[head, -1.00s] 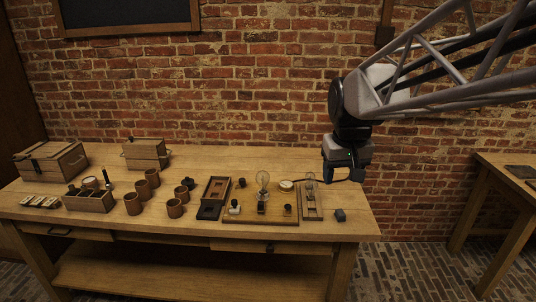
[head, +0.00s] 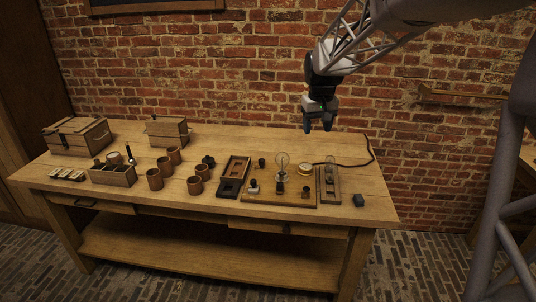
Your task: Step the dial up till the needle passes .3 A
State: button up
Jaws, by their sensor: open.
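My gripper (head: 317,127) is open and empty, pointing down in the air above the back right of the bench. Below it is a wooden board (head: 278,203) with a clear glass bulb (head: 282,166) and several small dark fittings. A round, pale-faced, brass-coloured instrument (head: 305,171) sits at the board's back right; it looks like the meter. Its needle and scale are too small to read. I cannot tell which fitting is the dial. My gripper touches none of these.
A narrow board with glass (head: 329,185) and a small dark block (head: 359,200) lie to the right. A dark cable (head: 371,150) curves along the back right. Brown jars (head: 155,180), a divided box (head: 112,176) and two wooden chests (head: 76,137) stand left. The bench's right end is mostly clear.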

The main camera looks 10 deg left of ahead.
jog(key=w+a+f+n, duration=0.1)
jog(key=w+a+f, duration=0.4)
jog(key=w, duration=0.2)
jog(key=w+a+f, duration=0.4)
jog(key=w+a, duration=0.1)
jog(key=w, duration=0.3)
jog(key=n+g, duration=0.1)
jog(key=n, duration=0.1)
send_over(262, 159)
jog(key=f, duration=1.2)
jog(key=shift+s+d+f, duration=0.15)
jog(key=shift+s+f, duration=0.15)
jog(key=shift+f, duration=0.05)
jog(key=shift+w+a+f, duration=0.15)
jog(key=shift+a+f, duration=0.1)
jog(key=shift+f, duration=0.05)
jog(key=shift+f, duration=3.85)
jog(key=c, duration=0.9)
